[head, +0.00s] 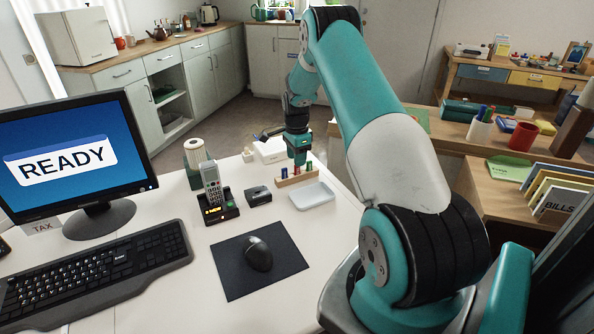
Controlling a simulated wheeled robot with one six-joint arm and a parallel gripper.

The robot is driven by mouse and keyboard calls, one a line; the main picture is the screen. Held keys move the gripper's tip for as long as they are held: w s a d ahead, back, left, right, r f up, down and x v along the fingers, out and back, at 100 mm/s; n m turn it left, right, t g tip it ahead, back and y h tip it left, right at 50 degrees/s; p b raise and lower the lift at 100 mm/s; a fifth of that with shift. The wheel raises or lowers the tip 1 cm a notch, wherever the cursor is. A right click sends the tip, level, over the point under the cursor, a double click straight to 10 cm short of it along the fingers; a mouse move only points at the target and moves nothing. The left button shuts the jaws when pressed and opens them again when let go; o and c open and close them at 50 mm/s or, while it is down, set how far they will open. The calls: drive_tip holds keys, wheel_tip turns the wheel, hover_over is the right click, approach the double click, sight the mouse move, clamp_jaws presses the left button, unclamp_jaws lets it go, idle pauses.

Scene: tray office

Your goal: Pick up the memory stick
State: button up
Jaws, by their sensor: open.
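A small wooden block (296,178) stands at the back right of the white desk. Small upright pieces stand in it, one blue (284,173) and one red (308,166); they look like memory sticks but are too small to tell for sure. My gripper (299,163) points down right at the block, over its middle. It is open. Its fingertips are small and dark, and whether a stick stands between them cannot be made out.
A pale tray (312,195) lies just in front of the block. A black box (258,195), a cordless phone (212,187) and a paper roll (195,153) stand to the left. A mouse (258,254) lies on a dark mat (232,278). A white box (270,150) is behind.

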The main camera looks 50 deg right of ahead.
sight(297, 172)
drive_tip(key=shift+f, duration=1.85)
clamp_jaws()
drive_tip(key=shift+d+r, duration=0.1)
drive_tip(key=shift+r, duration=0.05)
